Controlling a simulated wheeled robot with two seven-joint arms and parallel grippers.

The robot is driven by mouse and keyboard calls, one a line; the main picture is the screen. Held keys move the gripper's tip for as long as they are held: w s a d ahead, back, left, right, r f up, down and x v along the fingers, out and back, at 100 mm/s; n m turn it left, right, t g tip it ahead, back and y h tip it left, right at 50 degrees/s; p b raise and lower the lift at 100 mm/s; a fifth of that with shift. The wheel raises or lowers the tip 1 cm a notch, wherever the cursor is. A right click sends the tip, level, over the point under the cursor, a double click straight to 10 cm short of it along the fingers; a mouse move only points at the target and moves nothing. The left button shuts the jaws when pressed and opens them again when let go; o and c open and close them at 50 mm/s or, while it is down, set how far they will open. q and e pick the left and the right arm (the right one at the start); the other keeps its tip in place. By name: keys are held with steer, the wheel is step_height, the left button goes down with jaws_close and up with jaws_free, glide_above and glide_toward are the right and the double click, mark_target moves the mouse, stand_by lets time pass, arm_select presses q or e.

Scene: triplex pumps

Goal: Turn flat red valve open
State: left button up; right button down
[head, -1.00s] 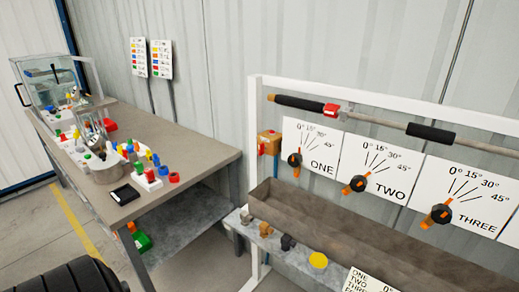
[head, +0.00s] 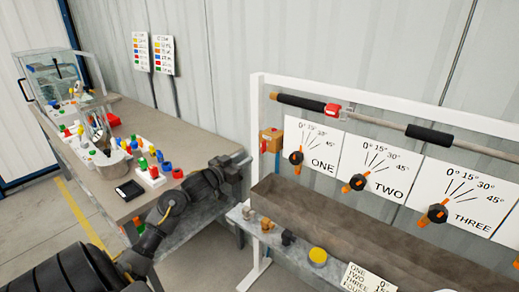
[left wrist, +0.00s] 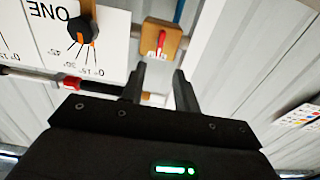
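A brass-coloured block (head: 270,139) with a small red lever (head: 263,146) is on the white frame, left of panel ONE. In the left wrist view the block (left wrist: 172,36) and the red lever (left wrist: 160,42) show upside down, beyond the fingers. A red piece (head: 333,110) sits on the pipe above panel ONE and also shows in the left wrist view (left wrist: 70,83). I cannot tell for sure which red part is the flat valve. My left gripper (head: 243,160) is open and empty, below and left of the block, apart from it. My right gripper is not in view.
Panels ONE (head: 313,148), TWO (head: 380,168) and THREE (head: 465,195) carry black-orange knobs above a brown trough (head: 340,228). A shelf with several small parts lies below. A workbench (head: 200,138) with coloured pieces stands left, close to my left arm.

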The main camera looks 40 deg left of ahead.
mark_target(262, 148)
arm_select(q)
steer(key=w+p, duration=0.1)
steer(key=w, duration=0.8)
steer(key=shift+w, duration=0.3)
steer(key=shift+a, duration=0.1)
jaws_close()
